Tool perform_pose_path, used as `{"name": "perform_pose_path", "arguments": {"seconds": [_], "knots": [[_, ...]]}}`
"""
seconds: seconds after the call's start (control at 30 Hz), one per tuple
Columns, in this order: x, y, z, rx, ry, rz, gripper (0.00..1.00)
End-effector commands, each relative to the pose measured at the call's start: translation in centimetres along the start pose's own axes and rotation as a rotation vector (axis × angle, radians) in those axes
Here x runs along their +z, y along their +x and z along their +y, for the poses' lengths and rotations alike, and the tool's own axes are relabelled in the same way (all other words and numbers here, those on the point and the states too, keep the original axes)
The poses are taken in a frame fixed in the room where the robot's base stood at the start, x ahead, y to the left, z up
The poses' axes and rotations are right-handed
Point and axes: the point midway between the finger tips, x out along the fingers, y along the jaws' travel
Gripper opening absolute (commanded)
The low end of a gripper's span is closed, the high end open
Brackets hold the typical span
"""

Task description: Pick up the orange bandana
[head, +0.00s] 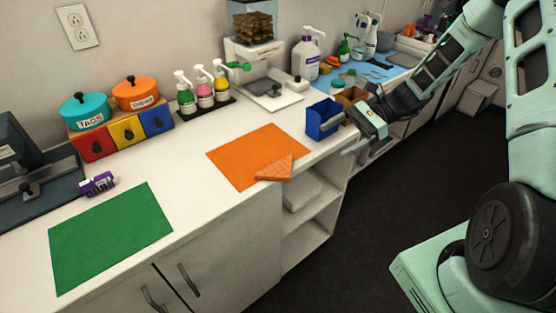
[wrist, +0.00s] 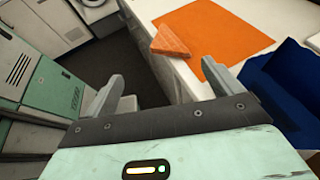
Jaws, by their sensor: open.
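The orange bandana (head: 275,168) is a small folded triangle.
A blue bin (head: 323,119) stands on the counter close to my gripper, with a brown bin (head: 350,96) behind it. A green mat (head: 110,235) lies at left. Pump bottles (head: 203,90) and a dispenser (head: 262,85) stand at the back. Open shelves (head: 305,210) are below the counter.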

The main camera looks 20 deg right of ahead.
Motion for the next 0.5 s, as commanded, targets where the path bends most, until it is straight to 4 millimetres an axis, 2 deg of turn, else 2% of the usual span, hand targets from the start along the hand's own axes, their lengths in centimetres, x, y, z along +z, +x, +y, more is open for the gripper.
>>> {"name": "perform_pose_path", "arguments": {"seconds": [0.07, 0.17, 0.5], "knots": [[-0.6, -0.7, -0.3, -0.031, 0.033, -0.022, 0.91], [-0.7, -0.1, -0.4, -0.04, 0.044, -0.032, 0.91], [-0.4, 6.7, -0.5, -0.034, 0.043, -0.029, 0.91]]}}
